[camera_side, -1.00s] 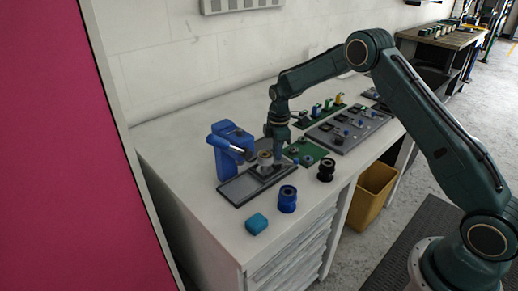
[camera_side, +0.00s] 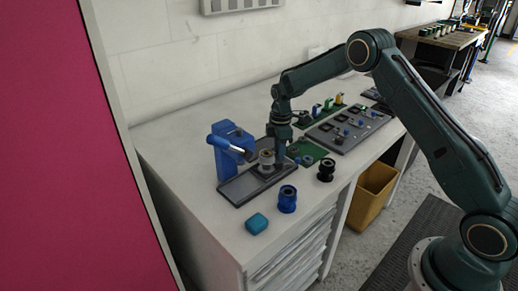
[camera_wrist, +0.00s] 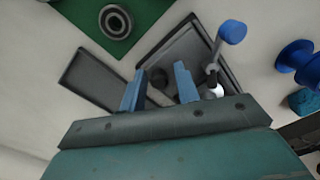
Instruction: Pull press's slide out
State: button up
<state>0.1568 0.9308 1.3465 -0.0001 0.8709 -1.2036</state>
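The blue press (camera_side: 228,148) stands at the left of the white bench. Its lever has a silver shaft and a blue grip; the grip (camera_wrist: 232,32) also shows in the wrist view. The press's dark grey base (camera_side: 240,188) lies flat in front of it. My gripper (camera_side: 280,164) points down just right of that part. The slide's exact edges are unclear.
A blue spool (camera_side: 287,200), a black spool (camera_side: 326,170) and a blue block (camera_side: 256,223) stand near the bench's front edge. A grey board (camera_side: 347,130) with small parts is further right.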

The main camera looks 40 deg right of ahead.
jog(key=shift+w+r, duration=0.1)
jog(key=shift+r, duration=2.05)
jog(key=shift+r, duration=1.5)
